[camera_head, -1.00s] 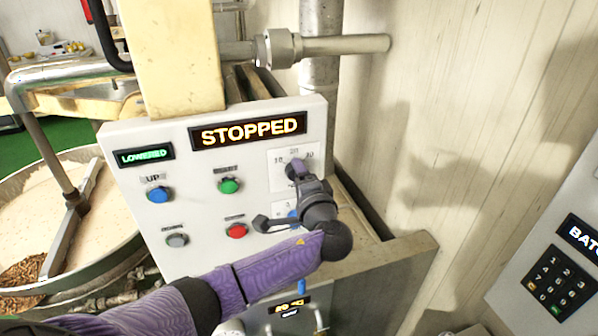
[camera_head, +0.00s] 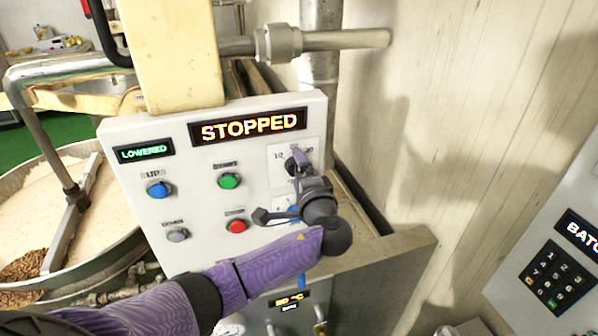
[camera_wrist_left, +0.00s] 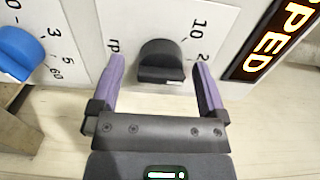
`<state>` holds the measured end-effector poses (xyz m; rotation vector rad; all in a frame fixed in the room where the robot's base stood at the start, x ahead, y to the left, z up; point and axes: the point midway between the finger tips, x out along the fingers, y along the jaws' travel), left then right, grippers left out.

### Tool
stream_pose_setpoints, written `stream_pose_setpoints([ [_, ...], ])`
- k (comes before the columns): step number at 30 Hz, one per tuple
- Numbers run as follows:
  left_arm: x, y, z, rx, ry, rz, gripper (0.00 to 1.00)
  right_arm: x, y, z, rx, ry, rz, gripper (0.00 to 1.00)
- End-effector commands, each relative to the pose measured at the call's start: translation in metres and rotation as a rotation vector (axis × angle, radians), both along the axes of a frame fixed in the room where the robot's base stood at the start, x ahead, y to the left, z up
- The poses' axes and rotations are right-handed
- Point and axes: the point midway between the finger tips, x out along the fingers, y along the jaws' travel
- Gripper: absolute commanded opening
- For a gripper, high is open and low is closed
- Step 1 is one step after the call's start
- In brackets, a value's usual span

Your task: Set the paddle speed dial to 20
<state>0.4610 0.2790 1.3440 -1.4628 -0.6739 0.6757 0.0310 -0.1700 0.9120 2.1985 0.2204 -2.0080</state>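The paddle speed dial is a black knob (camera_wrist_left: 162,62) on a white plate (camera_head: 278,176) at the panel's right side. In the left wrist view "10" and part of a "2" are printed beside it; where its pointer stands is unclear. My left gripper (camera_head: 299,162) is at the dial. In the left wrist view its purple fingers (camera_wrist_left: 158,60) are apart, one on each side of the knob, with gaps showing. In the head view the gripper hides most of the dial and the larger numbers. My right gripper is not in view.
The panel has a "STOPPED" display (camera_head: 249,127), a "LOWERED" display (camera_head: 144,151), a green button (camera_head: 229,181), a red button (camera_head: 237,226) and a blue UP button (camera_head: 159,189). A blue knob (camera_wrist_left: 20,50) sits close to the dial. The kettle (camera_head: 75,262) stands left; a keypad (camera_head: 556,278) is right.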

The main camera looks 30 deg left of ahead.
Motion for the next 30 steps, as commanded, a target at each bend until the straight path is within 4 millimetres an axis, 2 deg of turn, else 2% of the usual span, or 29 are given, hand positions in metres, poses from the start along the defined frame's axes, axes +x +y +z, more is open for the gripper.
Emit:
stream_pose_setpoints([
  [5,-0.002,-0.002,0.0,-0.001,-0.001,-0.001,0.95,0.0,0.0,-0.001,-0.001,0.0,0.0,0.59],
  [8,-0.012,-0.016,-0.002,-0.003,-0.001,-0.005,0.95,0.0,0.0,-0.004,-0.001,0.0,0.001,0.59],
  [15,-0.052,-0.061,-0.003,-0.005,0.0,-0.003,0.95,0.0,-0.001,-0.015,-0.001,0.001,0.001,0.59],
  [18,-0.06,-0.071,-0.002,-0.003,0.0,-0.002,0.95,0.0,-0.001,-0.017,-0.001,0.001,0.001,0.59],
  [30,-0.064,-0.076,0.0,0.0,0.0,0.0,0.95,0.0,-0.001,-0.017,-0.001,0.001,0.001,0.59],
])
